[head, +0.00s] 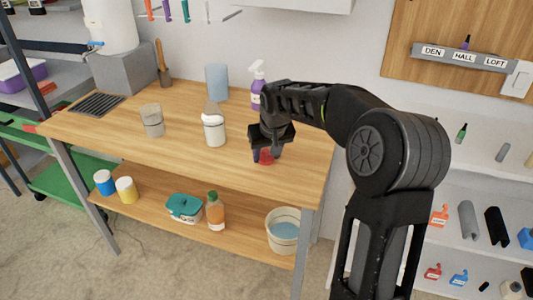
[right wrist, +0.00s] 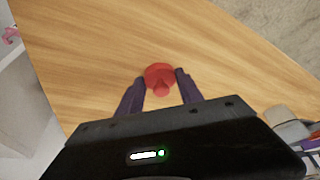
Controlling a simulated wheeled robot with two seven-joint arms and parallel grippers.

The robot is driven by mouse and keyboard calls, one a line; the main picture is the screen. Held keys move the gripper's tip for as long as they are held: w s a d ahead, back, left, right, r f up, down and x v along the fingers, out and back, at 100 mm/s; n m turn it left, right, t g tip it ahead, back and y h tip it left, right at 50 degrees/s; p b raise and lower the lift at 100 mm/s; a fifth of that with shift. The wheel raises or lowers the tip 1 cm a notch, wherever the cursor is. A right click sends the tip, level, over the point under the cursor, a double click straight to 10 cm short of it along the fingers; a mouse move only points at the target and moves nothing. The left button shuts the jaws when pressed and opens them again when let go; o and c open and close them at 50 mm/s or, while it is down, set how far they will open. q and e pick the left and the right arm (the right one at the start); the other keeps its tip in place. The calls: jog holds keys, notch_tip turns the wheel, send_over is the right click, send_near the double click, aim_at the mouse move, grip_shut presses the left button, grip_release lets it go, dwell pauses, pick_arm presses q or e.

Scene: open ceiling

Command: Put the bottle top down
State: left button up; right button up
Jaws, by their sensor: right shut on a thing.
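The bottle top is a small red piece. My right gripper (head: 268,151) is shut on the red top (head: 266,158), over the right part of the wooden bench top. In the right wrist view the red top (right wrist: 159,75) sits between the two dark fingertips (right wrist: 160,80), with a wide round part and a narrower stub toward the gripper. Bare wood is behind it. I cannot tell whether it touches the wood. My left gripper is not in view.
The bench (head: 180,148) also holds a grey cup (head: 152,121), a white jar (head: 214,130), a blue cylinder (head: 217,82) and a purple spray bottle (head: 257,88) just behind my gripper. The front right bench surface is clear. A lower shelf holds a bucket (head: 284,232) and bottles.

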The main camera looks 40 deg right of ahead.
jog(key=shift+f, duration=0.2)
jog(key=o, duration=1.3)
jog(key=shift+r, duration=0.1)
jog(key=shift+r, duration=0.3)
jog(key=v, duration=1.1)
jog(key=shift+s+r, duration=0.2)
jog(key=shift+r, duration=0.1)
jog(key=shift+a, duration=0.1)
